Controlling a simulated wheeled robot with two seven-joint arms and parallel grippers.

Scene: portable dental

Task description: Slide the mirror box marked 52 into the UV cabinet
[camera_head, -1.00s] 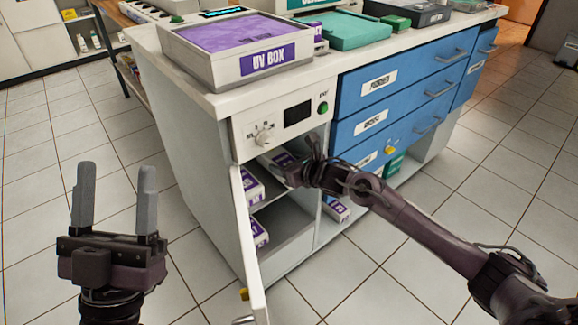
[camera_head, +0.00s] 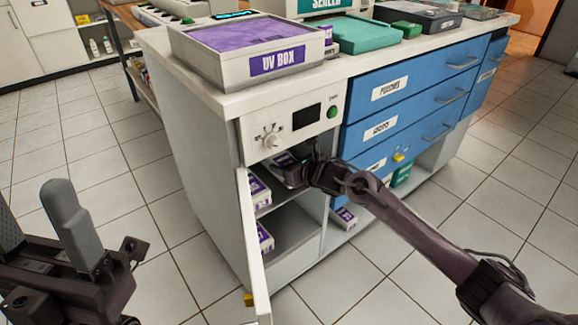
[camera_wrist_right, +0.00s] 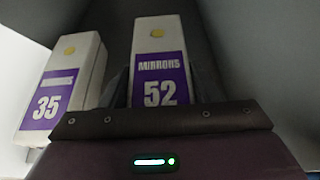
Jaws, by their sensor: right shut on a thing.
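The mirror box marked 52 (camera_wrist_right: 160,65) is white with a purple label and points straight ahead in the right wrist view. My right gripper (camera_head: 300,172) is shut on it, inside the upper part of the UV cabinet (camera_head: 292,232). In the head view only a bit of the box (camera_head: 284,159) shows; the gripper and cabinet front hide the rest. The box marked 35 (camera_wrist_right: 62,85) stands just left of it in the wrist view. My left gripper (camera_head: 35,225) is at the lower left, fingers apart and empty, partly cut off by the frame edge.
The cabinet door (camera_head: 254,250) stands open toward the front left. Purple-labelled boxes sit on the upper shelf (camera_head: 259,190) and lower level (camera_head: 265,238). Another box (camera_head: 343,218) lies in the bay to the right. Blue drawers (camera_head: 395,127) are close behind my right arm.

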